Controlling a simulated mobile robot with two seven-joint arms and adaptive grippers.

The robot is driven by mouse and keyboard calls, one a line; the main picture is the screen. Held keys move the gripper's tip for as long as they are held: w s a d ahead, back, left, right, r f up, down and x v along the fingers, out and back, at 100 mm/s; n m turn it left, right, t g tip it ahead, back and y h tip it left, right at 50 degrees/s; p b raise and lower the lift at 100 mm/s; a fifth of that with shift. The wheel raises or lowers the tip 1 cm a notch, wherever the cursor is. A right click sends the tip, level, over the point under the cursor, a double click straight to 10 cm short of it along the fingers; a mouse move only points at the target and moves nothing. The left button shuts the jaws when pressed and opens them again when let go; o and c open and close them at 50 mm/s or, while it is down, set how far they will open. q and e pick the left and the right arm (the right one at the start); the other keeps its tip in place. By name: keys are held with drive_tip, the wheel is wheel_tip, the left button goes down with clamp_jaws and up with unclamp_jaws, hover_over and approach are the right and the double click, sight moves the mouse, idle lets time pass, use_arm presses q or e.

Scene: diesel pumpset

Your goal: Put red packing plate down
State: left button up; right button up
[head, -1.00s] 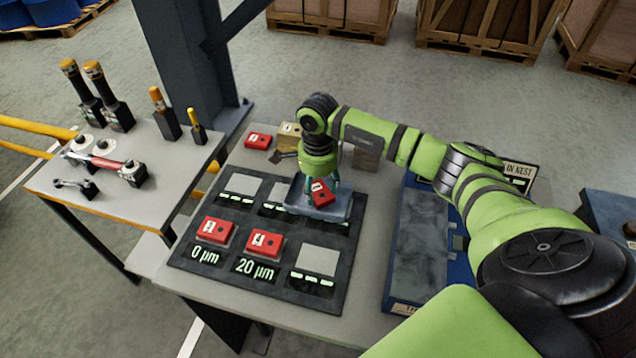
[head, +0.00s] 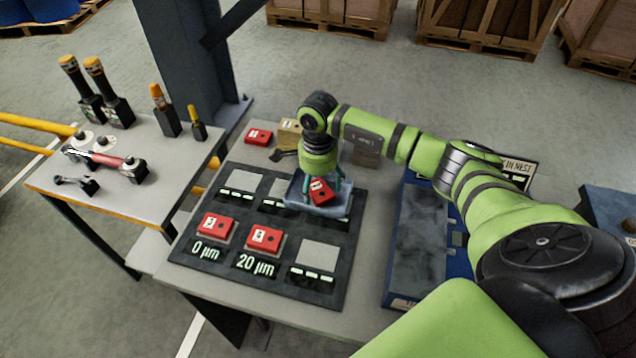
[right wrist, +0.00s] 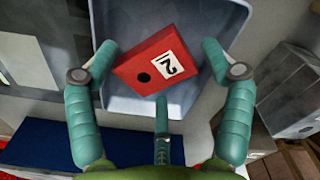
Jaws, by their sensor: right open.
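The red packing plate (head: 321,192), marked with a "2" and with a dark hole, lies tilted in a shallow blue-grey tray (head: 297,197) on the dark mat. My right gripper (head: 322,188) points down over it. In the right wrist view the plate (right wrist: 157,68) lies askew in the tray (right wrist: 200,18). The teal fingers of my right gripper (right wrist: 160,85) are spread around the plate with gaps on the left and right. Whether the lower middle finger touches it I cannot tell. My left gripper is out of view.
Two red plates (head: 217,228) (head: 265,240) rest on mat pads above lit "0 µm" and "20 µm" readouts. A grey pad (head: 318,256) is bare. Another red plate (head: 258,136) lies behind the mat. A blue case (head: 420,245) stands right.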

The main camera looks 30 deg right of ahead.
sight(318, 188)
wheel_tip(318, 188, up, 12)
drive_tip(key=b, duration=0.3)
drive_tip(key=shift+b, duration=0.35)
